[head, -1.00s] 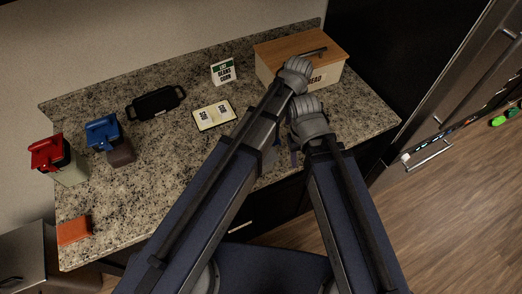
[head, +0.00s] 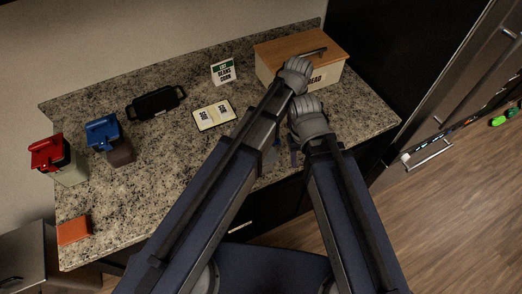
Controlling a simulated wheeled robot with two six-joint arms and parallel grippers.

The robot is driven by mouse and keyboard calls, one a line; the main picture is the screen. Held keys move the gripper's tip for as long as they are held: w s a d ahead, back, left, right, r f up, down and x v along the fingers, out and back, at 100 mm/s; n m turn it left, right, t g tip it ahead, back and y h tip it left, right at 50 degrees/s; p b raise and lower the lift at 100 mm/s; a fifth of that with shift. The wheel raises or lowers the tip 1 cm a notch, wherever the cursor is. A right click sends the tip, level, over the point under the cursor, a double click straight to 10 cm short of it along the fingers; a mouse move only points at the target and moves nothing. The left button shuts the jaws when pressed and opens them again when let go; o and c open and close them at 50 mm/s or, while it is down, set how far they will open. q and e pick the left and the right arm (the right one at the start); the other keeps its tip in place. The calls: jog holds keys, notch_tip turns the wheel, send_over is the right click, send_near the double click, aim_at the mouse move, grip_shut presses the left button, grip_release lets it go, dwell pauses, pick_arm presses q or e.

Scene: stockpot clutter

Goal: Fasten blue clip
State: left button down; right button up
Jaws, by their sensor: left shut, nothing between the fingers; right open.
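A dark canister (head: 122,153) with a blue lid and handle-like clip (head: 102,131) stands at the left of the counter. I cannot tell whether this clip is fastened. My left gripper (head: 296,70) is over the front of the bread box, far from the blue lid. It is shut and appears empty. My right gripper (head: 307,104) is just below and right of it, over the counter, and is open. A small bluish thing (head: 276,152) shows between my forearms, mostly hidden, and I cannot tell what it is.
A bread box (head: 268,50) with a wooden lid stands at the back right. The counter's left middle is clear.

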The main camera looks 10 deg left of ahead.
pick_arm(q)
jog(key=shift+f, duration=0.1)
dwell(0.3)
jog(key=shift+s+a+f+b, duration=0.15)
jog(key=shift+a+f+b, duration=0.05)
jog(key=shift+f+b, duration=0.55)
jog(key=shift+s+a+f+b, duration=0.15)
jog(key=shift+a+f+b, duration=0.05)
jog(key=shift+f+b, duration=0.5)
jog(key=shift+s+a+r, duration=0.1)
jog(key=shift+s+a, duration=0.05)
jog(key=shift+a, duration=0.05)
jog(key=shift+s+a, duration=0.6)
jog(key=shift+a, duration=0.3)
jog(key=shift+s+a, duration=0.55)
jog(key=shift+a, duration=0.35)
jog(key=shift+s+a, duration=0.1)
jog(key=shift+a, duration=0.05)
notch_tip(320, 180, up, 8)
jog(key=w+d+p, duration=0.1)
jog(key=d+p, duration=0.1)
jog(key=p, duration=0.6)
jog(key=shift+w+d, duration=0.3)
jog(key=shift+w, duration=0.05)
